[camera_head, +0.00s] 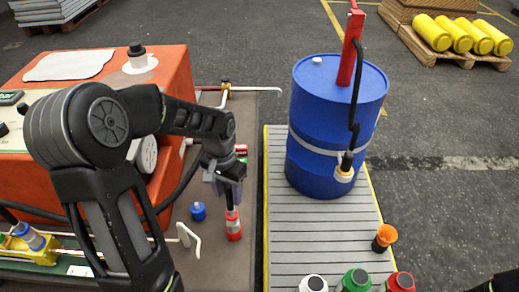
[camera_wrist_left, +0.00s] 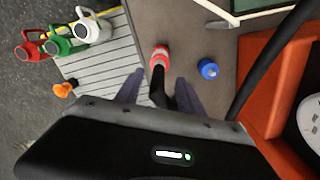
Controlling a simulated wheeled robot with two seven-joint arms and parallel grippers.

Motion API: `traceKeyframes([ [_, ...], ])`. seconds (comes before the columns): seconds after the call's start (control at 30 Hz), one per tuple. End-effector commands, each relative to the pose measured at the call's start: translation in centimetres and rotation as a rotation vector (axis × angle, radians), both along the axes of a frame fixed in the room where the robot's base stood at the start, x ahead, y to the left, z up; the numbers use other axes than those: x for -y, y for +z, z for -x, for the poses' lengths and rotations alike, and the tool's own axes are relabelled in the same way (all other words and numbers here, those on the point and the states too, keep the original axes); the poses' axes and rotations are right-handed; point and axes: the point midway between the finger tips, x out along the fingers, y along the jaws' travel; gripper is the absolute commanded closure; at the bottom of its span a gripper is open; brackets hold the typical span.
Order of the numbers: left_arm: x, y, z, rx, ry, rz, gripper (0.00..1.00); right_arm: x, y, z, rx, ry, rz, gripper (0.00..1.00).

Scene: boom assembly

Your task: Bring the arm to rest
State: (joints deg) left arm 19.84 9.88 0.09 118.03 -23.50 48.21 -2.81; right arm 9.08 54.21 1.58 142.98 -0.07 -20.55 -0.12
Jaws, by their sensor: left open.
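My left arm comes in from the left in the head view, bent at the elbow in front of the orange machine (camera_head: 185,75). My left gripper (camera_head: 226,188) points down and is open. In the left wrist view its two fingers (camera_wrist_left: 159,80) stand apart on either side of a black rod (camera_wrist_left: 157,92). The rod runs down to a red and white fitting (camera_head: 233,225) on the brown surface. I cannot tell whether the fingers touch the rod. A blue cap-like piece (camera_head: 198,211) stands to the left of the fitting.
A blue drum (camera_head: 310,110) with a red pump (camera_head: 350,50) stands on a grey slatted platform (camera_head: 280,225). White, green and red containers (camera_head: 355,281) and an orange piece (camera_head: 384,237) are at the front. Yellow cylinders (camera_head: 455,37) lie on a pallet at the back right.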

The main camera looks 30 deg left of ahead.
Motion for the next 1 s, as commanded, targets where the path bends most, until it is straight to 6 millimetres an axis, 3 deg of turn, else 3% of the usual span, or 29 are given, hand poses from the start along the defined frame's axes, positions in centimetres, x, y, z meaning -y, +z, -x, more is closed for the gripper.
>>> traceKeyframes([
  [0.27, 0.0, 0.0, -0.6, 0.024, 0.004, -0.001, 0.54, 0.0, 0.0, 0.0, 0.0, 0.0, 0.0, 1.0],
  [0.47, 1.2, -0.5, -4.3, 0.195, 0.046, 0.031, 0.54, 0.0, 0.0, 0.0, 0.0, 0.0, 0.0, 1.0],
  [0.57, 4.3, -3.2, -6.0, 0.286, 0.077, 0.092, 0.54, 0.0, 0.0, 0.0, 0.0, 0.0, 0.0, 1.0],
  [0.7, 11.5, -9.5, -5.8, 0.348, 0.132, 0.205, 0.54, 0.0, 0.0, 0.0, 0.0, 0.0, 0.0, 1.0],
  [0.83, 17.7, -15.0, -2.1, 0.326, 0.179, 0.274, 0.54, 0.0, 0.0, 0.0, 0.0, 0.0, 0.0, 1.0],
  [1.0, 23.1, -19.7, 4.6, 0.229, 0.193, 0.309, 0.54, 0.0, 0.0, 0.0, 0.0, 0.0, 0.0, 1.0],
])
